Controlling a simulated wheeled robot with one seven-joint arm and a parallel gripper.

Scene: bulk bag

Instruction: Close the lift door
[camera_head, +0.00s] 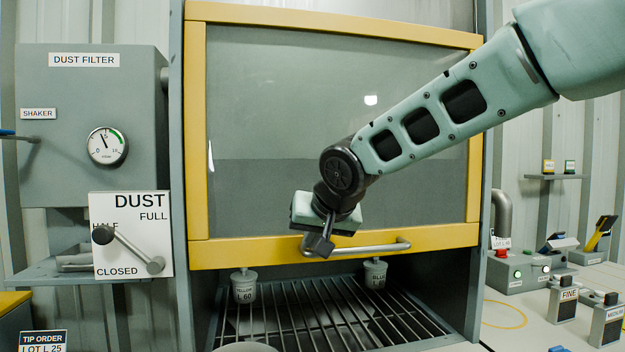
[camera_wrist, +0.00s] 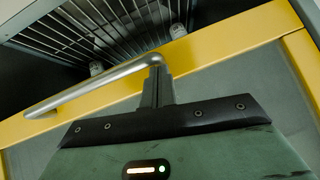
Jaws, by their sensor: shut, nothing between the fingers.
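The lift door (camera_head: 335,130) is a grey translucent panel in a yellow frame. Its lower edge (camera_head: 440,237) hangs above the grated opening, so a gap shows beneath it. A grey bar handle (camera_head: 385,246) runs along the yellow bottom rail. My gripper (camera_head: 322,246) is shut and empty at the left end of the handle. In the wrist view, the shut fingertips (camera_wrist: 156,72) are at one end of the handle (camera_wrist: 95,88); I cannot tell whether they touch it. The gripper hides part of the handle's left end in the head view.
A dust filter box (camera_head: 90,120) and dust lever (camera_head: 128,249) stand left. Labelled blocks (camera_head: 562,303) sit on the right bench.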

